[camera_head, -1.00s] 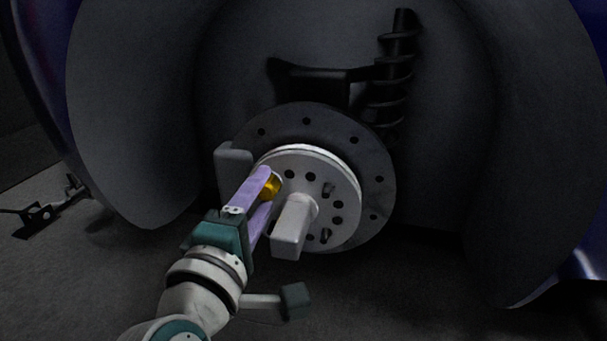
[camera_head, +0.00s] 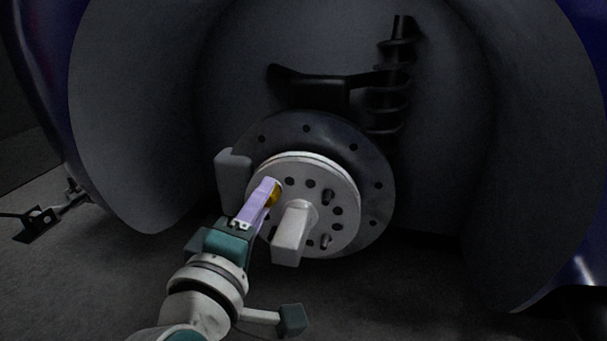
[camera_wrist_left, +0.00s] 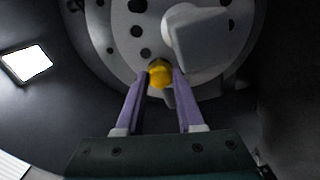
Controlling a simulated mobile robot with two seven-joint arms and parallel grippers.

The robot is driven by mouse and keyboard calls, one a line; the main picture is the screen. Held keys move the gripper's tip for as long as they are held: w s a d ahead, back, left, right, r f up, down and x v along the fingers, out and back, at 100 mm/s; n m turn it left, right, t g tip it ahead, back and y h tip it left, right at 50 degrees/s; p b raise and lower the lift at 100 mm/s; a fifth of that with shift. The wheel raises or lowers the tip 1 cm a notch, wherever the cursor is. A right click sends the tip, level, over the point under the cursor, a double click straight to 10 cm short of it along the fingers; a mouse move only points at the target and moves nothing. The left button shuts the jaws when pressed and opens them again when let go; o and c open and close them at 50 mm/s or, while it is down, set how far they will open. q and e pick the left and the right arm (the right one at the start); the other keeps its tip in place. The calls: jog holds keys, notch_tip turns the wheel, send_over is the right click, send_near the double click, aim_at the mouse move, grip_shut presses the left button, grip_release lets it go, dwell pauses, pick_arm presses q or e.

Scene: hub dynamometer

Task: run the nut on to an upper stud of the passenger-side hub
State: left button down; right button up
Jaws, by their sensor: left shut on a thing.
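The yellow nut (camera_head: 276,196) is between the fingertips of my left gripper (camera_head: 271,190), which is shut on it at the upper left of the pale round hub face (camera_head: 345,203). In the left wrist view, the nut (camera_wrist_left: 160,73) sits between the two lilac fingers of the gripper (camera_wrist_left: 160,76), close against the hub face. The fingers and nut hide any stud behind them, so I cannot tell how far the nut is on. Two dark studs show on the right side of the hub, an upper one (camera_head: 327,197) and a lower one (camera_head: 326,241). My right gripper is not in view.
A grey block-shaped boss (camera_head: 290,236) juts from the hub centre, just right of my fingers. A dark disc (camera_head: 371,212) lies behind the hub, with a grey block (camera_head: 233,176) at its left edge. A coil spring (camera_head: 389,88) stands above.

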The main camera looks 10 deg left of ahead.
pick_arm(q)
jog(key=m+p, duration=0.1)
jog(key=m, duration=0.8)
jog(key=shift+w, duration=0.1)
jog(key=c, duration=0.8)
grip_release()
jog(key=shift+o, duration=0.2)
